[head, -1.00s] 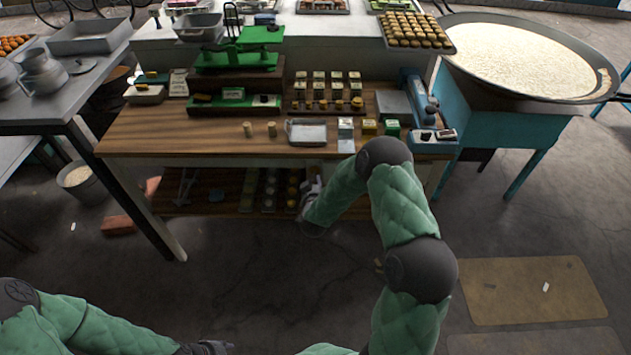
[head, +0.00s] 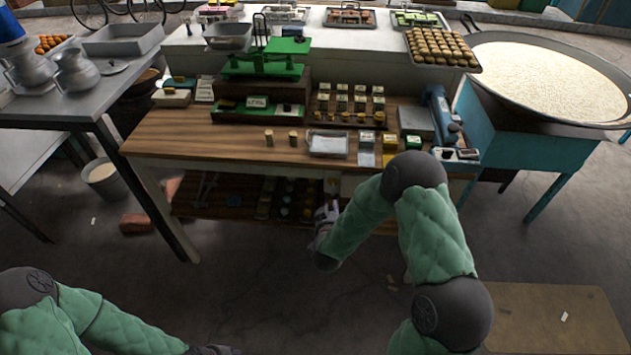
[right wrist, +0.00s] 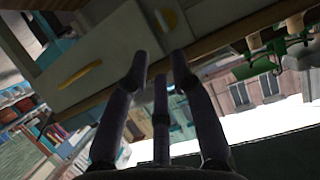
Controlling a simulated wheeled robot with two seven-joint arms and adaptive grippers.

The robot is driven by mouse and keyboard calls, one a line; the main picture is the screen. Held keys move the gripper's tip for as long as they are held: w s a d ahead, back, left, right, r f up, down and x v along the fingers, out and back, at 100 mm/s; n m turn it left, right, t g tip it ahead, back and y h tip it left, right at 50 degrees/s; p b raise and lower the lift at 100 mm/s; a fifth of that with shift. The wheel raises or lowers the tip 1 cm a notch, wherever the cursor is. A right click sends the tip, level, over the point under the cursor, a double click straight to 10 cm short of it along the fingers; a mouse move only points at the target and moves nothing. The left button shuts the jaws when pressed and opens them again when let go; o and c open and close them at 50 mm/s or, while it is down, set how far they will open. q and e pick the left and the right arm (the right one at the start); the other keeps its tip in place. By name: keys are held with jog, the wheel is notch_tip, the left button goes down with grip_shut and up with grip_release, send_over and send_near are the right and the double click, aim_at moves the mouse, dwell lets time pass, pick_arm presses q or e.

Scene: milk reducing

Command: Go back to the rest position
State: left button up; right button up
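My right gripper (head: 328,212) is in front of the wooden table's lower shelf, below the tabletop edge. In the right wrist view its dark fingers (right wrist: 160,66) stand apart with nothing between them, so it is open and empty. My left gripper (head: 215,350) is at the bottom edge of the head view, over the floor. It is small, dark and partly cut off, so its finger state does not show.
A grey metal table (head: 50,105) stands left, a large pan (head: 550,75) right. A bucket (head: 104,178) is on the floor. The front floor is mostly clear.

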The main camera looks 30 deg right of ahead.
jog(key=s+a+f+n+g+y, duration=0.25)
jog(key=s+a+f+y, duration=0.35)
jog(key=a+f, duration=0.55)
jog(key=s+a+f+g+y, duration=0.2)
jog(key=s+a+f+g, duration=0.1)
jog(key=s, duration=0.6)
jog(key=s+a+f+n+g+y, duration=0.1)
jog(key=s+a+f+g+y, duration=0.2)
jog(key=s+a, duration=0.5)
jog(key=shift+s+a+f+g, duration=0.15)
jog(key=shift+s+f+g, duration=0.35)
jog(key=shift+g, duration=0.75)
